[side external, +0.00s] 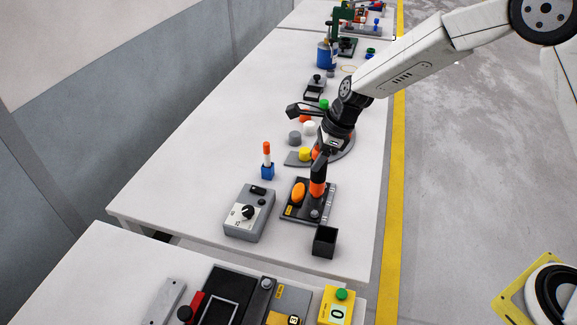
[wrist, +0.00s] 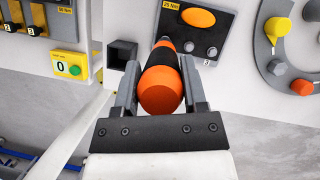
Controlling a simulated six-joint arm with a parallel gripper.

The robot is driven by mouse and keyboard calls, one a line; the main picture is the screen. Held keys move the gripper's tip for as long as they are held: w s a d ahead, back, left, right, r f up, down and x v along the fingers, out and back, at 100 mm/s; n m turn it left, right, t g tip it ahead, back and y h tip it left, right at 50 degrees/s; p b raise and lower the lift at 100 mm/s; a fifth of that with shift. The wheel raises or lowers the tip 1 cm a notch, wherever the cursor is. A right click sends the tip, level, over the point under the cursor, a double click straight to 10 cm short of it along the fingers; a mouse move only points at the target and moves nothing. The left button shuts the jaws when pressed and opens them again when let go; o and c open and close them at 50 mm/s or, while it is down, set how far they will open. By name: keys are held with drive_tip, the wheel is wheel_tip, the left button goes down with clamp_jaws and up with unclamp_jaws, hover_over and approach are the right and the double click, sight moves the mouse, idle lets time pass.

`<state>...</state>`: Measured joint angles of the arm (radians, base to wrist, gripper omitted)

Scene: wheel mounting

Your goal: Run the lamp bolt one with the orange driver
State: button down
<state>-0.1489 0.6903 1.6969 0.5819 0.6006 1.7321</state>
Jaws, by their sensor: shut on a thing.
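My gripper (wrist: 160,88) is shut on the orange driver (wrist: 160,92), which has a black band around its middle. The driver also shows in the side view (side external: 317,188), roughly upright over the dark lamp plate (side external: 325,203). The orange oval lamp (side external: 298,192) sits on this plate, left of the driver; it also shows in the wrist view (wrist: 198,17). Two grey bolt heads show on the plate in the wrist view, one bolt (wrist: 189,46) close to the driver, the other bolt (wrist: 212,51) further right. The driver's tip is hidden, so I cannot tell whether it touches a bolt.
An open black box (side external: 325,241) stands in front of the plate. A grey box with a knob (side external: 249,212) and a blue holder with an orange-and-white stick (side external: 267,165) are to the left. Coloured pieces (side external: 305,153) on a grey plate lie behind. The table's left side is clear.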

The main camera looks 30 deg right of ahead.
drive_tip(key=shift+f, duration=2.05)
idle(1.0)
drive_tip(key=c, duration=0.7)
unclamp_jaws()
drive_tip(key=shift+c, duration=0.2)
clamp_jaws()
